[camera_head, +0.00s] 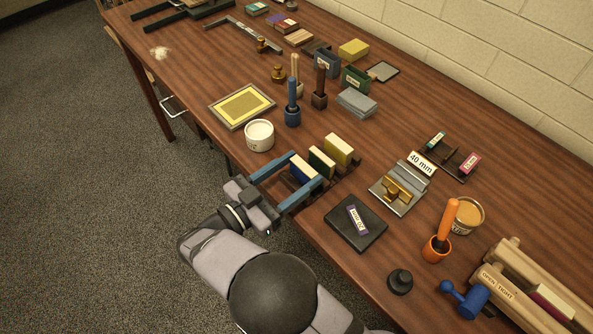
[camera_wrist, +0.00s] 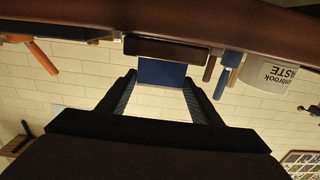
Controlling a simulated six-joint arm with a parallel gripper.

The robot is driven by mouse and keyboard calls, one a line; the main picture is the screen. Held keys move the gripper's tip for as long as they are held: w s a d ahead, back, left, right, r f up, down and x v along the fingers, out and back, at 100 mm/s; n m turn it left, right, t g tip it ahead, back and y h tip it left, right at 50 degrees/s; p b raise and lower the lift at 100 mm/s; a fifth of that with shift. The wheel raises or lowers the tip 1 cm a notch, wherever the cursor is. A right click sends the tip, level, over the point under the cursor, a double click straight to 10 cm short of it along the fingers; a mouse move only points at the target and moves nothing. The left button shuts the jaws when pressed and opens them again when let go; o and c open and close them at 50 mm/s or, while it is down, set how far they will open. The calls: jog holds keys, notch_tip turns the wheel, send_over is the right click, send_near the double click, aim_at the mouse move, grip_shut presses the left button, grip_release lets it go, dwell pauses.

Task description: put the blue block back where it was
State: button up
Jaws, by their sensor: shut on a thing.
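The row is on a dark rack (camera_head: 349,178) near the table's front edge. My gripper (camera_head: 306,169) reaches in from the front with its two blue fingers on either side of the blue block, shut on it. In the upside-down wrist view the blue block (camera_wrist: 162,72) sits between the fingertips, against the dark rack (camera_wrist: 165,49). Whether its base is fully seated is hidden.
A white paste tub (camera_head: 259,135) and a blue-handled tool (camera_head: 292,105) stand left of the row. A black slab (camera_head: 356,222) lies to the right, and a metal piece with a 40 mm label (camera_head: 397,190) stands beyond it. Bare table lies around the rack.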

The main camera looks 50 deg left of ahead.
jog(key=shift+f+b, duration=0.4)
jog(key=shift+f, duration=0.2)
jog(key=o, duration=1.2)
jog(key=shift+s+b, duration=0.95)
jog(key=shift+s, duration=2.75)
